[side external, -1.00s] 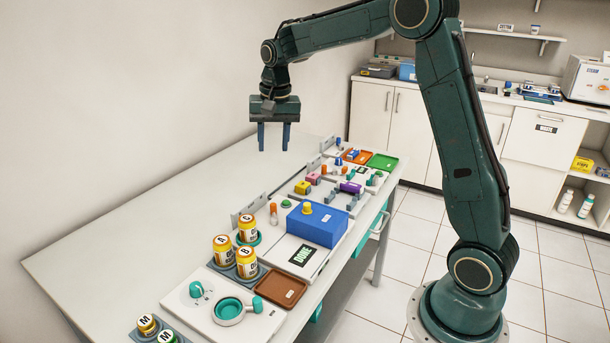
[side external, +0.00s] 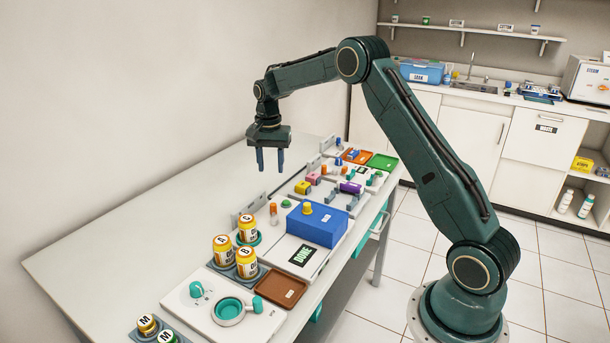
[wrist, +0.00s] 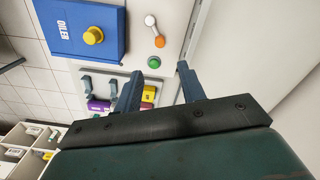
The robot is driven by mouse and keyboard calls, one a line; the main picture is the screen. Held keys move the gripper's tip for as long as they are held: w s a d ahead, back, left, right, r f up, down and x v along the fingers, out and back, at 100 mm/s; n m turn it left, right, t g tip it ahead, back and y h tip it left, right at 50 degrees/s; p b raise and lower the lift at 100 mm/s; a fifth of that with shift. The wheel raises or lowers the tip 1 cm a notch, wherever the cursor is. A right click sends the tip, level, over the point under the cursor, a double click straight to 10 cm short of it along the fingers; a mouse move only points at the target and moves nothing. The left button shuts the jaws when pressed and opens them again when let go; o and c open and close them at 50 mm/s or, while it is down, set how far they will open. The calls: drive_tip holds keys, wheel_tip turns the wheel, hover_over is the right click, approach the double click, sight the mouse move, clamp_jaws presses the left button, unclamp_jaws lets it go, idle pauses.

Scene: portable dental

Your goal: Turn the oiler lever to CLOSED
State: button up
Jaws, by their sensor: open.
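The blue oiler box (side external: 318,225) sits on a white panel and has a yellow knob (side external: 307,208) on top. In the wrist view the box (wrist: 70,30) carries the label OILER. A small orange lever (side external: 273,214) stands beside the box; in the wrist view it (wrist: 159,41) joins a pale round end. Which position it marks cannot be read. My gripper (side external: 270,165) is open and empty, pointing down, above and apart from the lever. The wrist view shows its two fingers (wrist: 160,75) spread, with the lever beyond their tips.
A green button (wrist: 154,62) is near the lever. Amber jars (side external: 248,228) and a brown tray (side external: 280,287) are nearer the camera. Coloured blocks and brackets (side external: 340,195) stand farther along the table. The table's left part is clear.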

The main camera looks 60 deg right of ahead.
sight(273, 204)
wheel_tip(273, 204, down, 14)
drive_tip(key=shift+r, duration=0.2)
idle(0.5)
drive_tip(key=shift+c, duration=0.2)
clamp_jaws()
